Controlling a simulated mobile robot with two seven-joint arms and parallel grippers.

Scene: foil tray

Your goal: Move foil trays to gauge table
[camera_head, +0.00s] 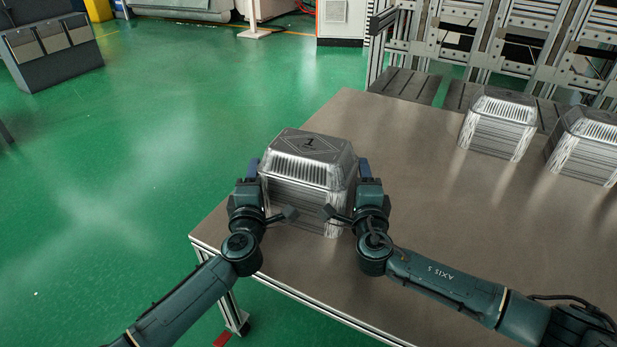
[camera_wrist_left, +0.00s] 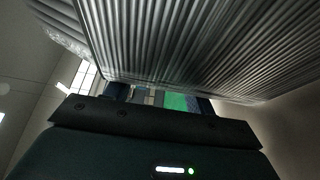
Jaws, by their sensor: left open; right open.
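A stack of foil trays (camera_head: 303,185) with a "1" marked on its top stands near the left corner of the brown table (camera_head: 440,235). My left gripper (camera_head: 250,178) is open at the stack's left side. My right gripper (camera_head: 366,180) is open at its right side. Whether either gripper touches the stack I cannot tell. The ribbed side of the stack (camera_wrist_left: 190,45) fills the top of the left wrist view, close to the gripper. Two more foil tray stacks, one (camera_head: 498,127) and another (camera_head: 585,147), stand at the table's far right.
A metal frame structure (camera_head: 480,45) with dark slats stands behind the table. A dark grey cabinet (camera_head: 50,50) stands at the far left on the open green floor. The table between the near stack and the far stacks is clear.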

